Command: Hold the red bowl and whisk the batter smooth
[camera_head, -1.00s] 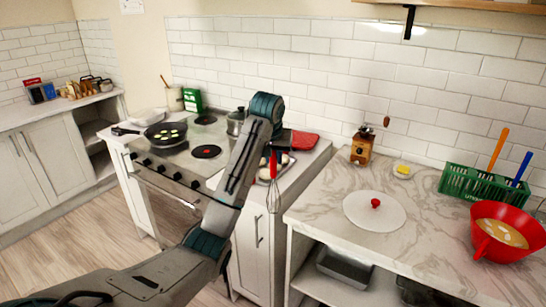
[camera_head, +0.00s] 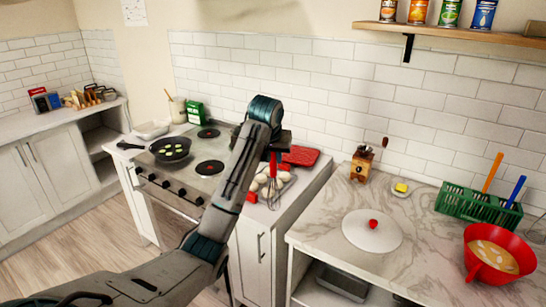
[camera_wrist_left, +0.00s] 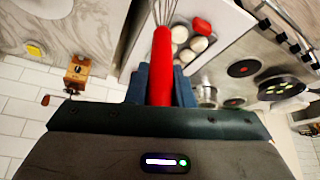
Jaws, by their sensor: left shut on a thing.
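The red bowl (camera_head: 491,254) sits on the marble counter at the far right of the head view, with pale batter (camera_head: 493,256) inside. My left gripper (camera_head: 274,156) is shut on the red handle of the whisk (camera_head: 272,182), whose wires point down beside the stove counter's edge. The left wrist view shows the red whisk handle (camera_wrist_left: 161,62) between the blue fingers (camera_wrist_left: 158,85), with the wires at the top edge. The whisk is well to the left of the bowl. My right gripper is not in view.
A green crate (camera_head: 476,207) with orange- and blue-handled tools stands behind the bowl. A white disc with a red knob (camera_head: 371,232), a coffee grinder (camera_head: 362,164) and a yellow item on a small dish (camera_head: 400,188) share the counter. A shelf (camera_head: 470,38) holds cans above.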

